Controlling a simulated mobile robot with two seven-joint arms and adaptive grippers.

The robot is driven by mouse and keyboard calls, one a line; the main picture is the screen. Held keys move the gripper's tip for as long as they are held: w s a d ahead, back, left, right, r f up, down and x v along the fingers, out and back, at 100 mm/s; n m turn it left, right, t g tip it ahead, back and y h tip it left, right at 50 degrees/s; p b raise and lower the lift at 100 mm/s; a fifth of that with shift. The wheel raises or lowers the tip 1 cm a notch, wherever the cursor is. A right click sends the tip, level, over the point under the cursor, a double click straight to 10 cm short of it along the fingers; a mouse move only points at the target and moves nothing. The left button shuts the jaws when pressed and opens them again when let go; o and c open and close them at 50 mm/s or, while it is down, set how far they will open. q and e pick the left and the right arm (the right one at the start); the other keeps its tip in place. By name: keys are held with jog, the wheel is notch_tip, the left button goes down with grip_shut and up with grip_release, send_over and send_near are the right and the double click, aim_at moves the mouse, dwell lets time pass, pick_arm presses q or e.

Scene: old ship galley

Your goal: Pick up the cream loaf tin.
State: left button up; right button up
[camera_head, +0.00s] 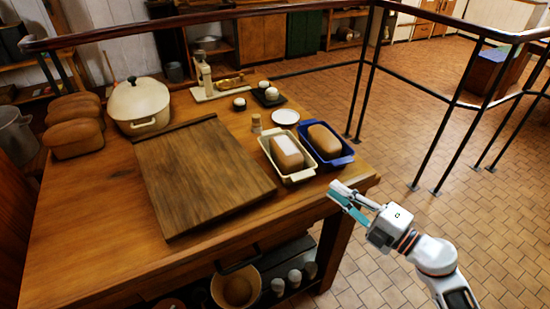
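The cream loaf tin (301,177) stands upright on the wooden table, near its right end. A brown loaf (288,155) with a pale patch on top lies in it. A blue loaf tin (337,163) with another loaf (325,140) stands close beside it on the right. My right gripper (334,190) has teal fingers. It appears open and empty, off the table's near right corner, to the lower right of both tins and apart from them. My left gripper is not in view.
A large dark cutting board (200,175) lies left of the tins. Several loaves sit at far left. A metal railing (365,75) runs behind the table. Tiled floor lies right.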

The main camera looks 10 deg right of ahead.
aim_at(311, 176)
jog(key=w+a, duration=0.1)
jog(key=w+a+n, duration=0.1)
jog(key=shift+w+f+g, duration=0.2)
jog(key=shift+w+g, duration=0.15)
jog(key=shift+g, duration=0.05)
jog(key=x, duration=0.5)
jog(key=shift+a, duration=0.1)
grip_shut()
jog(key=shift+w+r+p, duration=0.1)
jog(key=shift+r+p, duration=0.1)
jog(key=shift+p, duration=0.1)
